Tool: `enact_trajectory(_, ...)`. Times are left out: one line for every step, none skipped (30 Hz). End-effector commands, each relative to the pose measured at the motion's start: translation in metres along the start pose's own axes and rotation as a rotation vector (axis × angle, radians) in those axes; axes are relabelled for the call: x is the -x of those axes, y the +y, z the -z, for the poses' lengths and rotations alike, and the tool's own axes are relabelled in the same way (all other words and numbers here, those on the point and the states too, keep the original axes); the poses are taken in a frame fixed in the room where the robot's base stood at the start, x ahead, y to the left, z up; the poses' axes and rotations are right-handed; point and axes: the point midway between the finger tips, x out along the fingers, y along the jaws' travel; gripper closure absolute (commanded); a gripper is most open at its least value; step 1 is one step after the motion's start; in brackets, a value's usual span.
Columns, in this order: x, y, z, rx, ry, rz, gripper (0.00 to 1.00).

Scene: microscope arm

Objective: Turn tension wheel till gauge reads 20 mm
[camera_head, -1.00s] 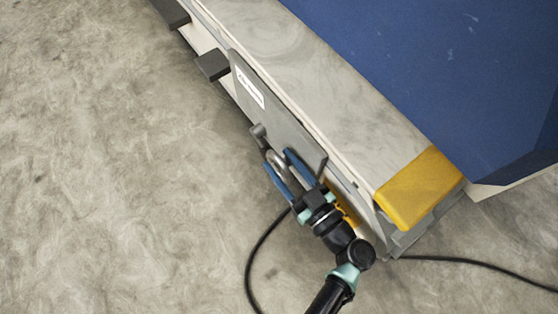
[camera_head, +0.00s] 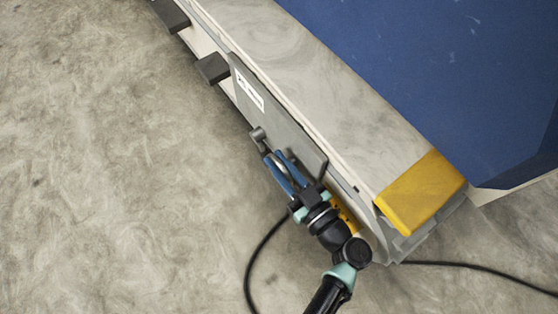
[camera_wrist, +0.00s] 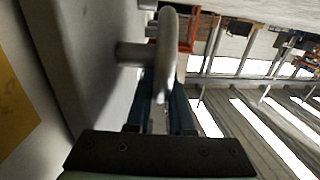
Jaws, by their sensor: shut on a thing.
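The tension wheel shows as a small grey round piece (camera_head: 258,134) on the side of a grey panel in the head view. In the wrist view the wheel (camera_wrist: 168,40) is a pale, thick curved rim seen nearly edge-on, with a short stub joining it to the grey panel. My gripper (camera_head: 276,156) has blue fingers close together, with the wheel's rim between them. In the wrist view my gripper (camera_wrist: 162,98) is shut on the near part of the rim. The fingers hide part of the wheel. No gauge reading can be made out.
The grey panel (camera_head: 285,122) carries a white label (camera_head: 249,89) too small to read. A yellow block (camera_head: 420,190) sits at the machine's corner, beside a blue surface (camera_head: 440,70). Dark blocks (camera_head: 213,67) jut out along the edge. A black cable (camera_head: 258,255) lies on the open floor.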

Motion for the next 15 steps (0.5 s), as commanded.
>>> enact_trajectory(0.0004, 0.0001, -0.0006, -0.002, 0.006, 0.000, 1.00)
enact_trajectory(0.0006, 0.0000, -0.0009, -0.003, 0.015, 0.001, 1.00)
enact_trajectory(0.0008, -0.0003, -0.0012, -0.002, 0.029, 0.002, 1.00)
enact_trajectory(0.0009, -0.0008, -0.0013, -0.003, 0.044, 0.003, 1.00)
enact_trajectory(0.0012, -0.0007, -0.0013, -0.003, 0.059, 0.003, 1.00)
enact_trajectory(0.0020, -0.0003, -0.0014, -0.003, 0.078, 0.002, 1.00)
enact_trajectory(0.0022, -0.0003, -0.0012, -0.001, 0.092, 0.003, 1.00)
enact_trajectory(0.0026, -0.0003, -0.0012, -0.002, 0.105, 0.003, 1.00)
enact_trajectory(0.0031, -0.0004, -0.0009, 0.000, 0.120, 0.002, 1.00)
enact_trajectory(0.0034, -0.0005, -0.0011, -0.001, 0.128, 0.002, 1.00)
enact_trajectory(0.0037, -0.0005, -0.0010, -0.001, 0.135, 0.002, 1.00)
enact_trajectory(0.0040, -0.0002, -0.0005, 0.001, 0.141, 0.001, 1.00)
enact_trajectory(0.0041, -0.0001, -0.0004, 0.002, 0.144, 0.000, 1.00)
enact_trajectory(0.0042, 0.0000, -0.0004, 0.002, 0.145, 0.000, 1.00)
enact_trajectory(0.0043, 0.0000, -0.0003, 0.002, 0.145, -0.001, 1.00)
